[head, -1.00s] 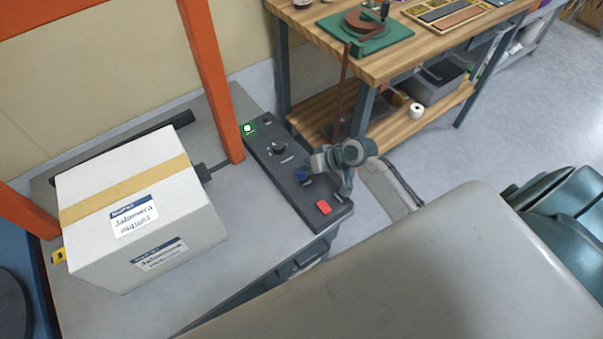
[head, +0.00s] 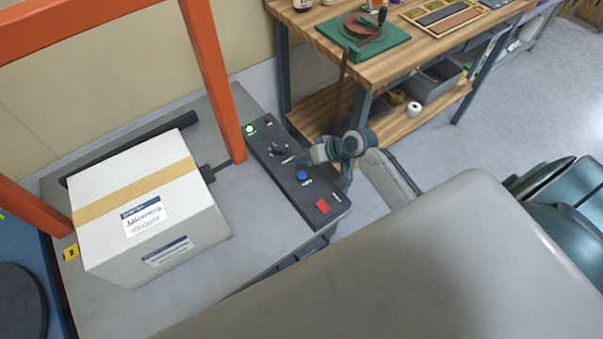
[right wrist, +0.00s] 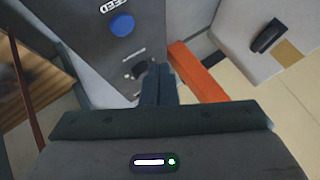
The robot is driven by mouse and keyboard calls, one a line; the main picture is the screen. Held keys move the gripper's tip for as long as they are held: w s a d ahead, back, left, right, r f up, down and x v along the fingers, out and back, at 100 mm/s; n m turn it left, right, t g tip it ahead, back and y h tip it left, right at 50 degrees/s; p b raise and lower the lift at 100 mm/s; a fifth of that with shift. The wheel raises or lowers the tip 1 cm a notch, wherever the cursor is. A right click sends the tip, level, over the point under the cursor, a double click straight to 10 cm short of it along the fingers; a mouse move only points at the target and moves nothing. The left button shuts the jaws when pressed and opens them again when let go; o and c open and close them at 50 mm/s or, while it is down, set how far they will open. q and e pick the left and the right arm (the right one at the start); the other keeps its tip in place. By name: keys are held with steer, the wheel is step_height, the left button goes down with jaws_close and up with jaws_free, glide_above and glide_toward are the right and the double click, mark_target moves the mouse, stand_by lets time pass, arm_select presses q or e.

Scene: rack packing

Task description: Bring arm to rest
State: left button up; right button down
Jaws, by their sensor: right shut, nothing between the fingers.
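My right gripper (head: 308,158) is in the head view, over the right side of the black control panel (head: 268,160). It is shut and empty, and its fingers (right wrist: 160,84) show closed together in the right wrist view. The panel carries a lit green light (head: 249,129), a black knob (head: 279,149), a blue button (head: 302,175) and a red button (head: 323,206). The blue button also shows in the right wrist view (right wrist: 122,24), apart from the fingers. The fingertips appear close to the knob there; I cannot tell whether they touch. My left gripper is not in view.
A white taped carton (head: 140,203) stands on the grey machine top (head: 110,305) beside an orange frame (head: 212,80). A wooden workbench (head: 375,65) with a green mat (head: 385,45) stands behind my right arm. Open floor (head: 500,110) lies to the right.

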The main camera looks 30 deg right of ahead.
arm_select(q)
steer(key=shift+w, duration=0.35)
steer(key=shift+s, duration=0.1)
